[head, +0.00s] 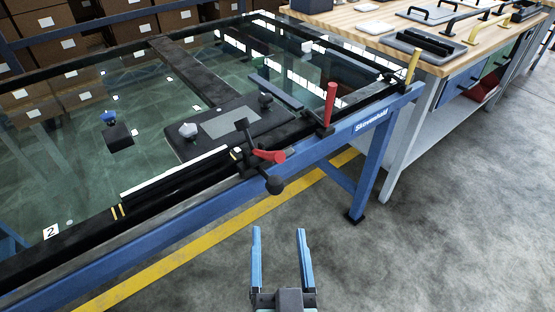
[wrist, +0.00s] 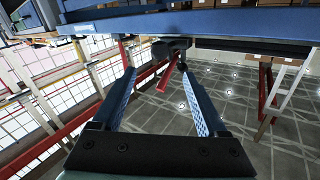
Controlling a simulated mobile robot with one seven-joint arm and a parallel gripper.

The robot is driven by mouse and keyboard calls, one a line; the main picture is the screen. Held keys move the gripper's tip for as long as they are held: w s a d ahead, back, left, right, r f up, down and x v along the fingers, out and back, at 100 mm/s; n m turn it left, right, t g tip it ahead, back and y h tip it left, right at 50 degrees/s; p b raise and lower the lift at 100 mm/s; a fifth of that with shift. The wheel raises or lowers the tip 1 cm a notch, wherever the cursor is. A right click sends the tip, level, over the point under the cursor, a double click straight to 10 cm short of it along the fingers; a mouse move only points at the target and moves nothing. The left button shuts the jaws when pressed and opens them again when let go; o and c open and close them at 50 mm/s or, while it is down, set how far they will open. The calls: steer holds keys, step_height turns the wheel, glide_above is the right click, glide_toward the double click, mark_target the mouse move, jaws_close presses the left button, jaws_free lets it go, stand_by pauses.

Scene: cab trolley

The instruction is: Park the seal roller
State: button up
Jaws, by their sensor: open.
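A black tool with a short red handle (head: 268,156), which may be the seal roller, sits at the near edge of the glass table in the head view. Its black knob end (head: 273,185) hangs out over the blue rail. In the wrist view its red handle (wrist: 166,77) shows beyond and between my fingers, under a black body. My gripper (head: 278,231) is open and empty, in front of the table edge and apart from the tool. Its two blue fingers also show in the wrist view (wrist: 157,76). A parking place for the roller is not clearly identifiable.
The glass table has a blue frame (head: 120,248). An upright red handle (head: 330,105) and a yellow one (head: 412,65) stand along its edge. A black plate (head: 228,124) lies on the glass. A wooden workbench (head: 480,58) stands at right. The grey floor in front is clear.

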mark_target(276, 193)
steer(key=w, duration=0.4)
steer(key=w+p, duration=0.1)
steer(key=w, duration=0.3)
steer(key=w+p, duration=0.1)
steer(key=w, duration=0.3)
steer(key=shift+w+a+f, duration=0.1)
steer(key=shift+w+a, duration=0.15)
steer(key=shift+w, duration=0.05)
jaws_close()
stand_by(1.2)
